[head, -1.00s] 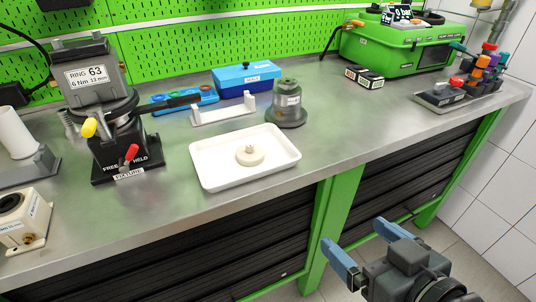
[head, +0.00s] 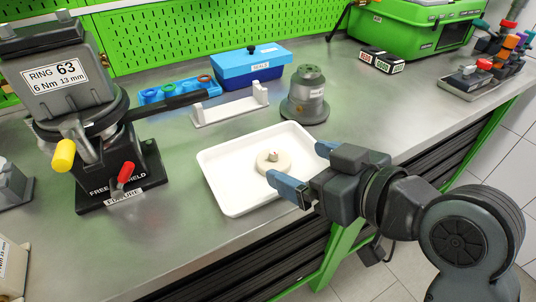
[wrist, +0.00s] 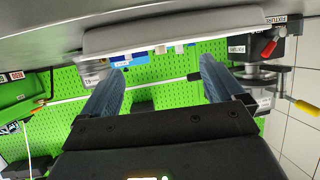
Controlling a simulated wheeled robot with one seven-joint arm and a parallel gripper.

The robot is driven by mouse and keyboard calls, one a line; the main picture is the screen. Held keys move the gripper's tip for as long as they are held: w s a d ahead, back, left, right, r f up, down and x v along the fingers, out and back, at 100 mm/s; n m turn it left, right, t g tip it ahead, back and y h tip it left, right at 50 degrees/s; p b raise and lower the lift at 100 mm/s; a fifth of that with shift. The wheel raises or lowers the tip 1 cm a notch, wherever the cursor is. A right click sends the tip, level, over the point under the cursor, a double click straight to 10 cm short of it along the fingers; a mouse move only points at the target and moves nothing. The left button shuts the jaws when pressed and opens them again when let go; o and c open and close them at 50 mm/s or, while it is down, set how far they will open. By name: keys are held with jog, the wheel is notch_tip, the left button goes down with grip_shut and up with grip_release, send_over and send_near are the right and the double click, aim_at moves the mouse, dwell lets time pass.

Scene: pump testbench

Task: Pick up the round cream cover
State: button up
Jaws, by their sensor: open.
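The round cream cover (head: 272,163) lies in the white tray (head: 226,197), right of the tray's middle, with a small knob on top. My gripper (head: 299,168) is open and empty, with two blue fingers. In the head view it is at the tray's right side, its fingertips close to the cover, and it does not hold it. In the wrist view my gripper (wrist: 160,75) has its fingers spread, with the tray's edge (wrist: 150,40) beyond them. The cover cannot be made out in the wrist view.
A fixture with a grey block marked RING 63 (head: 55,80) stands at the left. A grey cylindrical part (head: 305,97), a white rack (head: 230,108) and a blue box (head: 250,68) are behind the tray.

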aim_at(276, 155)
jog(key=x, duration=0.6)
jog(key=shift+w+a+f, duration=0.15)
jog(key=shift+a+f, duration=0.05)
jog(key=shift+a, duration=0.05)
jog(key=shift+c, duration=0.2)
jog(key=c, duration=1.2)
